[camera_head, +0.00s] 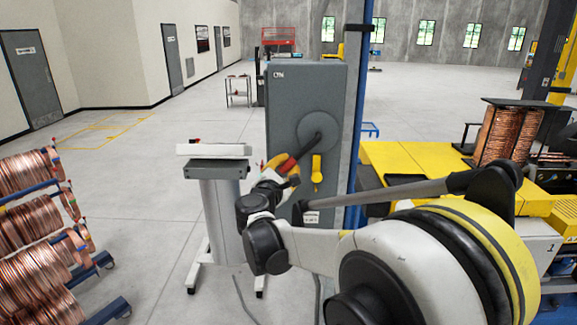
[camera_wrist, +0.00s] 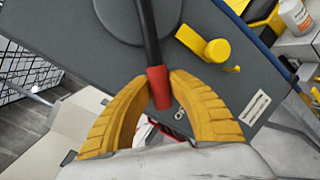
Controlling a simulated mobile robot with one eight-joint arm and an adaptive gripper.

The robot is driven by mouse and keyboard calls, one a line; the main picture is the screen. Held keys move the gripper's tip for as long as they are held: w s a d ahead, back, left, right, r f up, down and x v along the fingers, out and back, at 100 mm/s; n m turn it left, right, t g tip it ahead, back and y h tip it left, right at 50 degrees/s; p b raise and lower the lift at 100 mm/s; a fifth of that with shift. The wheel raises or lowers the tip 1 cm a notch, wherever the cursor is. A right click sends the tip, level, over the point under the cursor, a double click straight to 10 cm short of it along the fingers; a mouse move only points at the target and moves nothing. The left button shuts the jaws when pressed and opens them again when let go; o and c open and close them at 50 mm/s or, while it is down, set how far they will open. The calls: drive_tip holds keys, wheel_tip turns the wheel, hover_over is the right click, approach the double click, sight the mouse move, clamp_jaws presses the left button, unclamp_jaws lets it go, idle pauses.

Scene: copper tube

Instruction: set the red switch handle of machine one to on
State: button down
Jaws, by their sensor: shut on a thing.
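The switch box (camera_head: 292,92) is a tall grey cabinet in the middle of the head view. Its round grey dial (camera_head: 319,130) carries a dark lever that ends in a red handle (camera_head: 288,164), slanting down to the left. In the wrist view the red handle (camera_wrist: 158,86) sits between the yellow fingers of my gripper (camera_wrist: 158,80). My gripper, also in the head view (camera_head: 284,168), is shut on it. A yellow knob (camera_head: 317,168) sits on the panel just right of the handle and is apart from my fingers.
A grey stand with a tray top (camera_head: 215,170) is left of the box. Copper coils on a rack (camera_head: 35,220) are at the far left. A yellow machine (camera_head: 405,160) with a copper coil (camera_head: 508,135) is at the right. Open floor lies behind.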

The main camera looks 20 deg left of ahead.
drive_tip(key=shift+s+a+r+m+g, duration=0.2)
drive_tip(key=shift+a+r+m+g, duration=0.1)
drive_tip(key=shift+a+r+m, duration=0.65)
drive_tip(key=r+m, duration=0.2)
drive_tip(key=a+r+m+g+y+p, duration=0.1)
drive_tip(key=r, duration=0.1)
drive_tip(key=r+m, duration=0.2)
drive_tip(key=shift+s+a+r+m+g, duration=0.2)
drive_tip(key=shift+s+r+m+g, duration=0.05)
drive_tip(key=shift+m+g, duration=0.1)
drive_tip(key=r+m, duration=0.1)
drive_tip(key=r+m+y+p, duration=0.1)
drive_tip(key=r+m, duration=0.1)
drive_tip(key=d+r+m+g+p, duration=0.1)
drive_tip(key=r, duration=0.1)
drive_tip(key=shift+w+d+r+y, duration=0.1)
drive_tip(key=shift+w+r+y, duration=0.1)
drive_tip(key=shift+y, duration=0.2)
drive_tip(key=shift+w+d+r+m+g+y, duration=0.15)
drive_tip(key=shift+d+r+m+y, duration=0.15)
drive_tip(key=shift+d+r+m, duration=0.4)
drive_tip(key=shift+w+d+r+m+g+y, duration=0.15)
drive_tip(key=shift+d+r+m+y, duration=0.2)
drive_tip(key=shift+r+m, duration=0.5)
drive_tip(key=shift+f, duration=0.1)
drive_tip(key=c, duration=1.2)
unclamp_jaws()
drive_tip(key=shift+d, duration=0.15)
drive_tip(key=shift+s, duration=0.1)
